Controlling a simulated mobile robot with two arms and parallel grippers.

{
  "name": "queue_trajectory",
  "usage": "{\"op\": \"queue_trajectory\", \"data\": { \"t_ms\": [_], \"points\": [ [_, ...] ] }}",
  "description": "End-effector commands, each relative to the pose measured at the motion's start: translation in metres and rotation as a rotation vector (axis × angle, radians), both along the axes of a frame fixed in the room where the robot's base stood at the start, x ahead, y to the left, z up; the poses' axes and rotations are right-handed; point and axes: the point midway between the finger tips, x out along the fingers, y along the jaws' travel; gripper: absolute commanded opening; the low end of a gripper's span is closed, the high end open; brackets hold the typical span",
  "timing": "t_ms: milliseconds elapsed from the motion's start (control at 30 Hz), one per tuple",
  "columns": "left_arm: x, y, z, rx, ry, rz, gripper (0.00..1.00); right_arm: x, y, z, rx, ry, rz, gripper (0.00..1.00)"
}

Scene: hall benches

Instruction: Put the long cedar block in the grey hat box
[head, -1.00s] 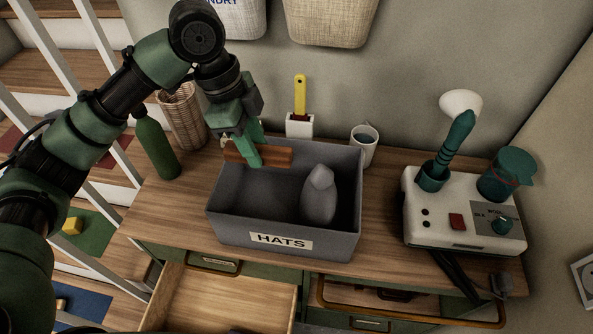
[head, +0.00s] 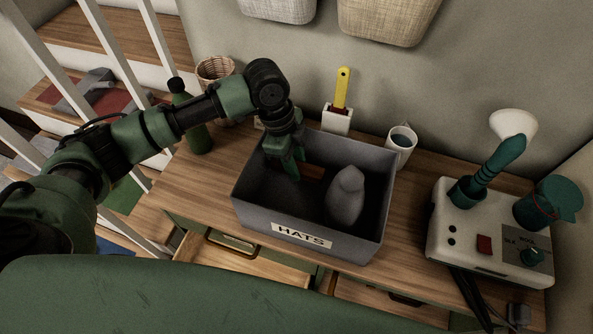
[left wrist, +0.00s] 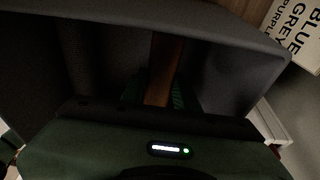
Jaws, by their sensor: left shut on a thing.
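The grey hat box (head: 250,208), labelled HATS, stands open on the wooden bench top. The long cedar block (head: 312,172) is a reddish-brown bar low inside the box, in its back left part. It also shows in the left wrist view (left wrist: 164,66) between the dark fingers. My left gripper (head: 292,173) reaches down into the box and is shut on the block; its fingers hide the block's left part. I cannot tell whether the block touches the box floor. My right gripper is not in view.
A grey rounded object (head: 345,196) stands in the box, right of the block. A green bottle (head: 196,125), a brush holder (head: 337,119), a white mug (head: 401,142) and a white appliance (head: 480,238) surround the box. An open drawer (head: 240,262) is below.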

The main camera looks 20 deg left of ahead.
Motion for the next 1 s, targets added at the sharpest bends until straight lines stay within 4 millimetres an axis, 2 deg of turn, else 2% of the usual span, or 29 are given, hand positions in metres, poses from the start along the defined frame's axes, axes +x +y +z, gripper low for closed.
{"op": "queue_trajectory", "data": {
  "t_ms": [367,767,800,833,867,1000],
  "points": [
    [0.0,0.0,-0.044,0.0,0.0,0.001,0.0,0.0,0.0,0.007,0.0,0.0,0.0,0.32],
    [0.0,0.0,-0.05,0.0,-0.001,0.0,0.0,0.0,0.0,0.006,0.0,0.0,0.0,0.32],
    [0.0,0.0,-0.049,0.0,-0.002,0.0,0.38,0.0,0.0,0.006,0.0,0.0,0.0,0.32],
    [0.0,0.0,-0.049,0.0,-0.002,0.0,0.47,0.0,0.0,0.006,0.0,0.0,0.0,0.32],
    [0.0,0.0,-0.049,0.0,-0.002,0.0,0.52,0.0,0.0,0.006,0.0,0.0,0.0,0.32],
    [0.0,0.0,-0.049,0.0,-0.001,0.0,0.52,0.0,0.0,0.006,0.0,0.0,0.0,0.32]
  ]
}}
